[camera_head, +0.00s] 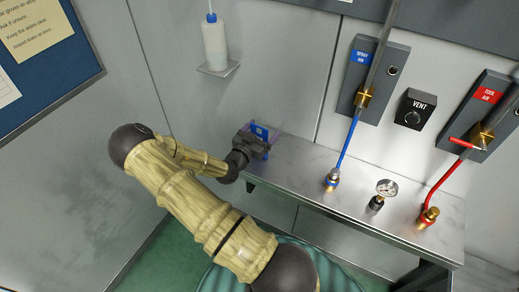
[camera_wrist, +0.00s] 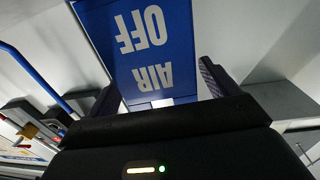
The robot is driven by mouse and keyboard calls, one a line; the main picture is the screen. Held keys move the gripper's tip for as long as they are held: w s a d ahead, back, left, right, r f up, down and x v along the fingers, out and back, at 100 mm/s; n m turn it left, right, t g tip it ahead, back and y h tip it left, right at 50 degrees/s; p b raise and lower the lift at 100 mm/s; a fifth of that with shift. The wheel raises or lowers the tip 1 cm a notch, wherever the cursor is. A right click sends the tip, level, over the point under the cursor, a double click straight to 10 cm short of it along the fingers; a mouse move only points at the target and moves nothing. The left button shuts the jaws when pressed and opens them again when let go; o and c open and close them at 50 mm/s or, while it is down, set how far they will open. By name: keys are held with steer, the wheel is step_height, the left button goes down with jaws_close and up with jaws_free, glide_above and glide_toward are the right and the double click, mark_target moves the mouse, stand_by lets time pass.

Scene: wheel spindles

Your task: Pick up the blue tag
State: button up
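The blue tag (camera_wrist: 145,45) shows large in the wrist view, with "AIR OFF" in white letters, upside down. In the head view the blue tag (camera_head: 260,131) is small and sits by a clear holder at the left end of the metal bench (camera_head: 300,172). My gripper (camera_head: 262,146) is right at it, in front of its lower part. In the wrist view my gripper's fingers stand wide apart, one on each side of the tag's lower part. I see no clear grip on it. The tag's lower end is hidden behind the gripper body.
A blue hose (camera_head: 348,145) and a pressure gauge (camera_head: 386,188) stand on the bench to the right. A red hose (camera_head: 444,181) is farther right. A white bottle (camera_head: 214,42) sits on a wall shelf (camera_head: 217,69) above. The bench is bare between tag and blue hose.

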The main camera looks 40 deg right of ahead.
steer(key=c, duration=1.2)
steer(key=shift+r, duration=0.1)
steer(key=shift+r+b, duration=1.65)
steer(key=shift+r, duration=3.3)
